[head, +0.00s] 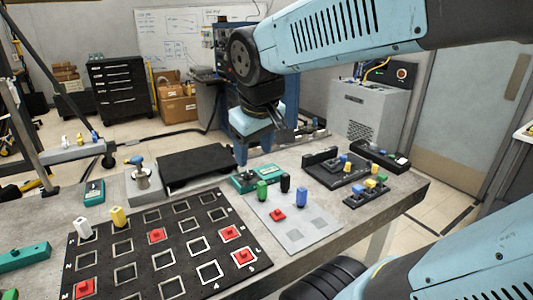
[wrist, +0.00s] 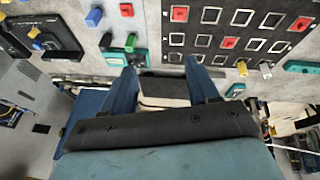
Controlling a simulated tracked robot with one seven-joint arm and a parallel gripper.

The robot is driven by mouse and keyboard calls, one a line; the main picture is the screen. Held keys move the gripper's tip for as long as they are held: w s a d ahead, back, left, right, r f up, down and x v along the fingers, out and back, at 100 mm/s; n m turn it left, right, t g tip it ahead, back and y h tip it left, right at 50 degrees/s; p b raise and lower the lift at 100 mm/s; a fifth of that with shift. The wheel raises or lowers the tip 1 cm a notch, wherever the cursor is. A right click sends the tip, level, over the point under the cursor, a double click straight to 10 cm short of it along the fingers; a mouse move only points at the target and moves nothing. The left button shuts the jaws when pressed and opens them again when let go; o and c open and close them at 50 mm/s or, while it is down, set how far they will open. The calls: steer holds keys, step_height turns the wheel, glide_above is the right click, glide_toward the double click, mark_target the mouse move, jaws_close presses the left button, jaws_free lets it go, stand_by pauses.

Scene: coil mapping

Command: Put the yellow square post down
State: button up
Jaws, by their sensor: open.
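The yellow square post (head: 118,216) stands upright on the far row of the black grid board (head: 262,268), at the left in the head view. The white post (head: 84,228) stands just left of it. In the wrist view, the yellow post (wrist: 241,67) shows right of my fingers, beside the white post (wrist: 265,69). My gripper (head: 284,133) is in the air above the far side of the table, well away from the yellow post. In the wrist view my gripper (wrist: 160,78) has its fingers spread, with nothing held between them.
Red blocks (head: 157,235) sit in several board cells; other cells are empty. A grey plate (head: 297,240) right of the board carries green, black and blue posts and a red block. A dark tray (head: 196,165) lies behind. Small fixtures with coloured blocks (head: 366,193) stand at right.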

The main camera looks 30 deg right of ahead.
steer(key=shift+s+d+r+m+t+y, duration=0.1)
steer(key=shift+s+d+m+t+y, duration=0.1)
steer(key=shift+s+m, duration=0.35)
steer(key=shift+s+d+f+m+t+y, duration=0.1)
steer(key=shift+s+m+t, duration=0.1)
steer(key=shift+s+m, duration=0.4)
steer(key=shift+s+d+r+m+t+y, duration=0.1)
steer(key=shift+s+m+t, duration=0.15)
steer(key=shift+s, duration=0.55)
